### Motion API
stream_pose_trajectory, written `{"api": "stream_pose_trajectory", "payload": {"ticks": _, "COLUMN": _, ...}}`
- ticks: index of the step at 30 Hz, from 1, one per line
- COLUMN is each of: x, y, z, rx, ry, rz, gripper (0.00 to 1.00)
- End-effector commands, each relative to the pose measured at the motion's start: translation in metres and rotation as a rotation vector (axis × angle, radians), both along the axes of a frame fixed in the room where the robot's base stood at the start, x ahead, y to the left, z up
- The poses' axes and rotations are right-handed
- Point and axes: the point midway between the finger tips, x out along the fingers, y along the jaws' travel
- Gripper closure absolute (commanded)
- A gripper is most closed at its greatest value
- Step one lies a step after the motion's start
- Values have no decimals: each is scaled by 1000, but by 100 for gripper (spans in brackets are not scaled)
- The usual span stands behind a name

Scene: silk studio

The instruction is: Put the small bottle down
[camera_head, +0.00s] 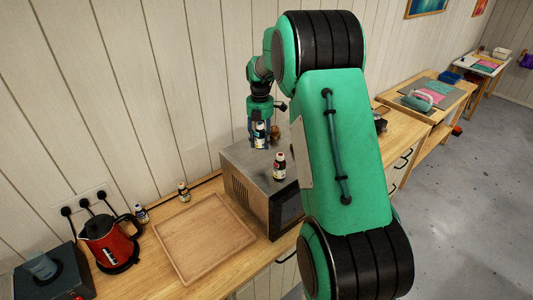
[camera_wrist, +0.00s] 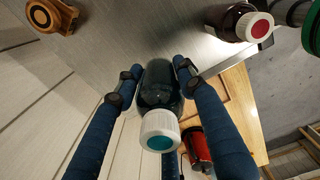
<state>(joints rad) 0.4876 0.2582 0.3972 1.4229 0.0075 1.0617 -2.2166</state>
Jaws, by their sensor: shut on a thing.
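The small bottle (camera_head: 260,136), dark with a pale label, is between the fingers of my gripper (camera_head: 260,143), over the back of the microwave top. In the wrist view my gripper (camera_wrist: 157,72) is shut on this small bottle (camera_wrist: 160,90), one blue finger on each side. Its white cap with a teal top (camera_wrist: 160,130) faces the camera. Whether its base touches the microwave is unclear.
The grey microwave (camera_head: 240,160) carries a dark bottle with a red-topped cap (camera_head: 280,170) at its front and a brown object (camera_head: 275,132) behind. A wooden board (camera_head: 205,238), red kettle (camera_head: 108,242) and two little bottles (camera_head: 183,191) (camera_head: 141,214) are on the counter to the left.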

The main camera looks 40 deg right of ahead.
Motion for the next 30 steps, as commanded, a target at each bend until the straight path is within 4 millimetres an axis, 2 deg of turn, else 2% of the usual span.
{"api": "stream_pose_trajectory", "payload": {"ticks": 3, "x": -1, "y": 0, "z": -18, "rx": 2, "ry": 2, "rz": 0, "gripper": 90}}
{"api": "stream_pose_trajectory", "payload": {"ticks": 7, "x": 0, "y": 0, "z": -32, "rx": 1, "ry": 1, "rz": 0, "gripper": 90}}
{"api": "stream_pose_trajectory", "payload": {"ticks": 20, "x": 0, "y": 0, "z": -39, "rx": 0, "ry": 0, "rz": 0, "gripper": 91}}
{"api": "stream_pose_trajectory", "payload": {"ticks": 30, "x": 0, "y": 0, "z": -69, "rx": 0, "ry": 0, "rz": 0, "gripper": 91}}
